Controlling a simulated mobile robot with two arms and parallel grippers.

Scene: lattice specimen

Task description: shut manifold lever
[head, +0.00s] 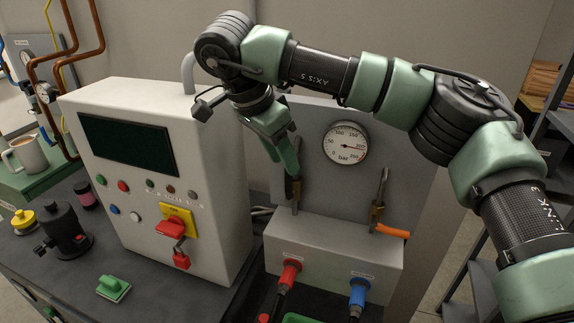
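The manifold is a grey box (335,252) in front of a grey upright panel, with a red hose fitting (288,273) and a blue one (358,293) on its front. My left gripper is out of view.
A white control cabinet (150,235) with a dark screen and a red switch handle (172,229) stands close to the left. A pressure gauge (345,144) is on the panel. Small items, including a green-handled block (113,288), lie on the dark bench at left.

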